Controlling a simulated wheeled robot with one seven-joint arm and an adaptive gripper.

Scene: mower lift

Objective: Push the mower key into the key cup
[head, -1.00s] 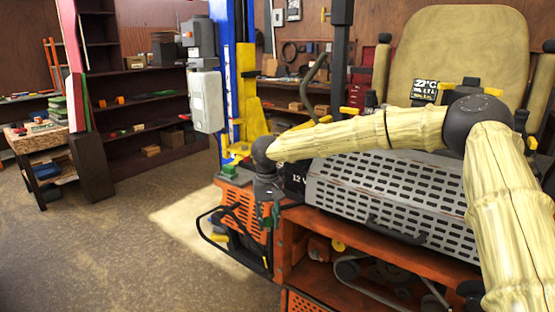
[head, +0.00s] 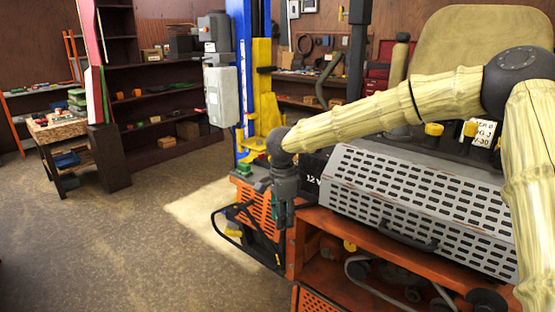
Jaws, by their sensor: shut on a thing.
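My gripper (head: 283,222) points down in the head view, beside the left front corner of the orange mower frame (head: 297,245). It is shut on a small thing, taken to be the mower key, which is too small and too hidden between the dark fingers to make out. I cannot pick out the key cup in this view. The mower's grey slotted hood (head: 415,205) lies to the right of my gripper, with a dark battery box marked 12 V (head: 312,178) just right of my wrist.
An orange slotted box with a black hose loop (head: 258,215) stands just left of my gripper. A blue and yellow lift post (head: 262,110) rises behind. The tan seat (head: 470,50) is at the upper right. The floor (head: 120,250) at left is clear.

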